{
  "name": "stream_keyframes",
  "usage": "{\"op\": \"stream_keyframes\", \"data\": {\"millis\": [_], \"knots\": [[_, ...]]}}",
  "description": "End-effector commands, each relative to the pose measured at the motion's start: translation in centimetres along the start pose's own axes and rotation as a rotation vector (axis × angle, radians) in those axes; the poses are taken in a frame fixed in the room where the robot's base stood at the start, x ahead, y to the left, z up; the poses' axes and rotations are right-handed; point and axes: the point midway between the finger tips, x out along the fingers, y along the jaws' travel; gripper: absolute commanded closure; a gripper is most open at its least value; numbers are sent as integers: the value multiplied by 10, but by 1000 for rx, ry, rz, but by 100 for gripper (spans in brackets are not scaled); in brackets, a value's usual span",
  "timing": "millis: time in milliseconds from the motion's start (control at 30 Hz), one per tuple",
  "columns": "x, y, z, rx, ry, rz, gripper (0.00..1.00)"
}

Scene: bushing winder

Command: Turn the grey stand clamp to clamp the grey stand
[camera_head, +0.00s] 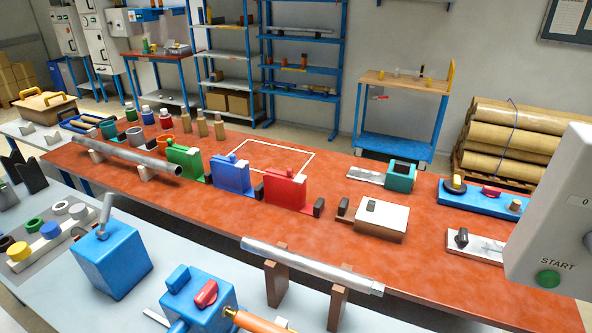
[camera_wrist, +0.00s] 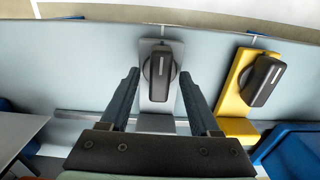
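In the wrist view, the grey stand (camera_wrist: 156,115) is an upright-looking grey plate in the picture's middle. The grey stand clamp (camera_wrist: 160,72) is a black elongated knob with a light line on it, near the plate's upper end. It lies roughly along the plate's length. My gripper (camera_wrist: 158,75) is open, with one dark finger on each side of the plate and clamp. Gaps show between the fingers and the clamp; I cannot tell the depth. In the head view I cannot identify the grey stand or see my gripper.
A yellow stand (camera_wrist: 236,92) with a similar black clamp (camera_wrist: 262,81) is close on the right of my gripper. A blue object (camera_wrist: 290,155) is at the lower right. In the head view, the red table (camera_head: 330,230) holds several fixtures and parts.

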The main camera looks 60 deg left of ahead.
Motion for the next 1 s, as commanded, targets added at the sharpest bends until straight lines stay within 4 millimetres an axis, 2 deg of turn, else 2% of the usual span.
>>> {"op": "stream_keyframes", "data": {"millis": [233, 367, 567, 800, 1000], "knots": [[0, 0, 0, -2, 0, 0, 38], [-8, 0, 0, -2, 2, 0, 38], [-42, 0, -1, -2, 4, 0, 38], [-93, 0, -1, -1, 4, 0, 38], [-121, 0, -1, 0, 3, 0, 38]]}}
